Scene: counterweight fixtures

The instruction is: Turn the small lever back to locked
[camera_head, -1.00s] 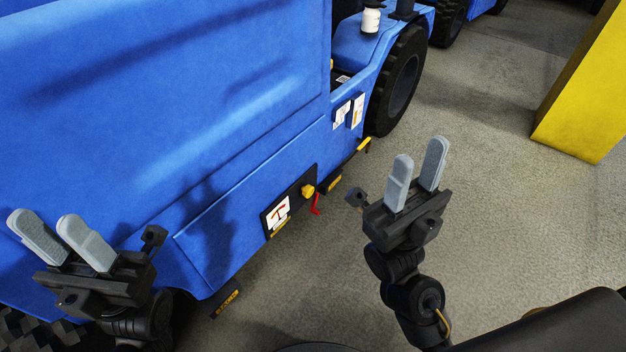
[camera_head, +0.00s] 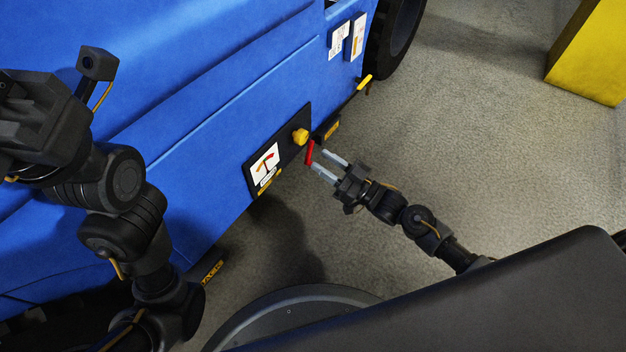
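The small red lever (camera_head: 309,152) sticks out from a black panel (camera_head: 254,179) low on the side of the blue vehicle, just below a yellow knob (camera_head: 300,136). My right gripper (camera_head: 324,163) is open, with its two grey fingers pointing at the lever. The fingertips are at or very near the lever, one on the lower side and one on the upper right; I cannot tell whether they touch it. My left arm (camera_head: 110,190) is raised at the left, and its fingers are outside the picture.
A white label (camera_head: 264,165) with a red mark is on the panel. A yellow-marked black block (camera_head: 327,129) juts out beside the lever. A yellow handle (camera_head: 364,82) is further along the blue vehicle (camera_head: 200,110). A yellow block (camera_head: 590,55) stands at the upper right. The grey floor between is clear.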

